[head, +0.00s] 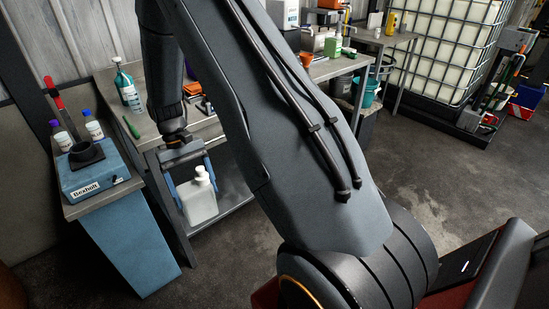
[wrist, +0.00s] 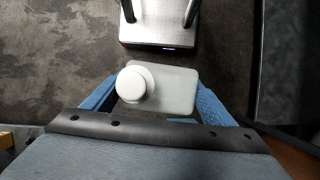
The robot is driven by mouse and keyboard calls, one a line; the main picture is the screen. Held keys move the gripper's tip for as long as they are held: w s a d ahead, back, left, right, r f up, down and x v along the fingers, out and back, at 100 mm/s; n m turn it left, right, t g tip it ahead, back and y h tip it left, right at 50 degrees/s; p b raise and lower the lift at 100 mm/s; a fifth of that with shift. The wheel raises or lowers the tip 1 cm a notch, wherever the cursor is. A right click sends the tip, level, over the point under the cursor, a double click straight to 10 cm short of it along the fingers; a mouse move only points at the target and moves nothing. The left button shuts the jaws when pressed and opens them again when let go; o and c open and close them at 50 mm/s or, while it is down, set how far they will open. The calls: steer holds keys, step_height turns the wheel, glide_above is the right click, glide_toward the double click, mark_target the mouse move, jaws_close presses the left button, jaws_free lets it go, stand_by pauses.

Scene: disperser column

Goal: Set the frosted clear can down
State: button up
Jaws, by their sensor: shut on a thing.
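The frosted clear can (head: 200,204) is a pale translucent, squarish container with a white cap. My gripper (head: 192,182) is shut on it, with one blue finger on each side. In the head view the can hangs roughly upright in front of the grey workbench's lower shelf (head: 235,190). In the wrist view the can (wrist: 175,78) shows from above between the two blue fingers, its round white cap toward the left. Dark floor shows around it there. The can's underside is hidden, and I see no surface touching it.
A blue device labelled Bexholt (head: 88,172) stands on a bench at the left, with two small bottles behind it. A green bottle (head: 127,88) and a green tool (head: 131,127) are on the workbench top. A caged white tank (head: 440,45) stands at the back right.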

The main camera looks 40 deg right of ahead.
steer(key=w+d+f+m+t+y+b, duration=0.1)
steer(key=w+d+f+m+t+b, duration=0.1)
steer(key=w+d+f+m+b, duration=0.45)
steer(key=w+d+f+m+t+y+b, duration=0.1)
steer(key=w+f+m+y+b, duration=0.1)
steer(key=w+f+m+b, duration=0.55)
steer(key=w+d+f+m+t+y+b, duration=0.15)
steer(key=d+f+m+b, duration=0.25)
steer(key=f+b, duration=0.6)
steer(key=w+d+f+m+t+h+b, duration=0.2)
steer(key=w+d+f+m+b, duration=0.2)
steer(key=d+f+m+b, duration=0.45)
steer(key=w+d+f+m+t+h+b, duration=0.3)
steer(key=w+d+f+m+b, duration=0.1)
steer(key=d+f+m+b, duration=0.5)
steer(key=w+f+b, duration=0.2)
steer(key=w+b, duration=0.2)
steer(key=w, duration=0.5)
steer(key=w+a+f+b, duration=0.1)
steer(key=w+b, duration=0.3)
steer(key=w, duration=0.5)
steer(key=shift+f+n, duration=0.35)
steer(key=shift+f, duration=0.35)
steer(key=shift+f+g, duration=0.15)
steer(key=shift+g, duration=0.1)
steer(key=o, duration=1.4)
steer(key=shift+o, duration=0.2)
